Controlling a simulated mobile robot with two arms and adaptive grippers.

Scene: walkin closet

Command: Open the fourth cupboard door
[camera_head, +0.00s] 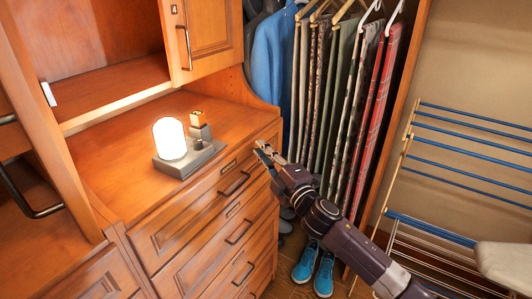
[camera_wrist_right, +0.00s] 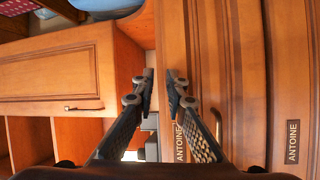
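An upper cupboard door (camera_head: 205,38) of orange wood, with a dark vertical handle (camera_head: 186,47), is at the top of the head view. It looks shut. To its left is an open cupboard compartment (camera_head: 105,82). In the right wrist view a wooden door (camera_wrist_right: 55,75) with a small handle (camera_wrist_right: 84,107) is at left. My right gripper (camera_head: 261,153) is beside the right end of the dresser top, below and right of the upper door. Its fingers (camera_wrist_right: 160,90) are slightly apart with nothing between them. My left gripper is not in view.
A glowing lamp (camera_head: 169,138) on a grey base stands on the dresser top (camera_head: 115,165). Drawers (camera_head: 210,215) with handles are below; name labels (camera_wrist_right: 292,142) show in the wrist view. Hanging clothes (camera_head: 345,100), a drying rack (camera_head: 465,170) and blue shoes (camera_head: 306,262) are to the right.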

